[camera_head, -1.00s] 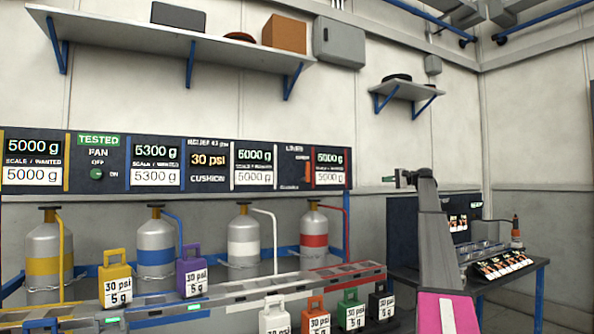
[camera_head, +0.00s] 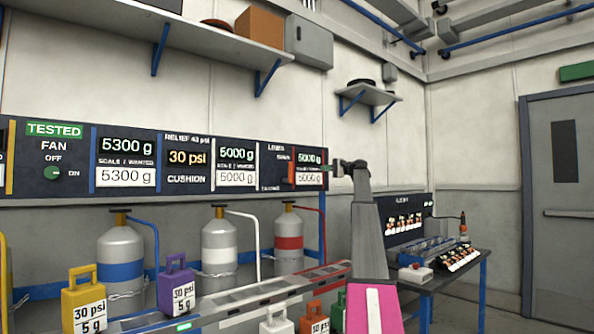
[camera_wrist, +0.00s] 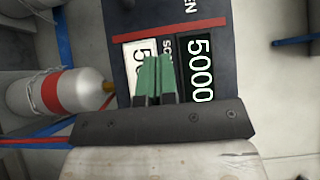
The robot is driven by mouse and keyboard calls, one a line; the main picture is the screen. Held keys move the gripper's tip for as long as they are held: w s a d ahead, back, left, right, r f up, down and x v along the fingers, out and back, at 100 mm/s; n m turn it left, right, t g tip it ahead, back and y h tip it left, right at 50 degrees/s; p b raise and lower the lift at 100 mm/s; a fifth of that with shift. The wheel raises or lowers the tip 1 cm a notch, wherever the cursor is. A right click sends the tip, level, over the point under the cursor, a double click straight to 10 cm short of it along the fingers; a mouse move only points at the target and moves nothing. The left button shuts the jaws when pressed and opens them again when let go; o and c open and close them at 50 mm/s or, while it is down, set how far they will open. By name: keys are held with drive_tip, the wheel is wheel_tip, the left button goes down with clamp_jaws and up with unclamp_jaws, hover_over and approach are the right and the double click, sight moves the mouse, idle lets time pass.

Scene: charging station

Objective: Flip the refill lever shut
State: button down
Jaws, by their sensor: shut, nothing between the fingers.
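The dark wall panel (camera_head: 230,184) carries a small upright orange-red lever (camera_head: 289,172) near its right end, beside small lettering too blurred to read surely. My gripper (camera_head: 327,168) is at the panel's right end, to the right of the lever. In the wrist view my green fingers (camera_wrist: 154,78) are together and empty, in front of the red-striped scale display (camera_wrist: 198,70) and its white lower readout (camera_wrist: 140,60). The lever does not show clearly in the wrist view. My fingers partly cover the readout; I cannot tell whether they touch the panel.
Gas cylinders with blue, white and red bands (camera_head: 288,243) stand below the panel. Yellow (camera_head: 84,300) and purple (camera_head: 176,286) weights sit on the rail in front. A side bench (camera_head: 440,280) with small parts stands right. A grey door (camera_head: 562,205) is at far right.

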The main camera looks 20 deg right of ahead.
sight(292, 168)
drive_tip(key=s+a+x, duration=0.1)
drive_tip(key=s+x, duration=0.1)
drive_tip(key=x, duration=1)
drive_tip(key=shift+a, duration=0.45)
drive_tip(key=shift+s+a, duration=0.1)
drive_tip(key=shift+a, duration=0.05)
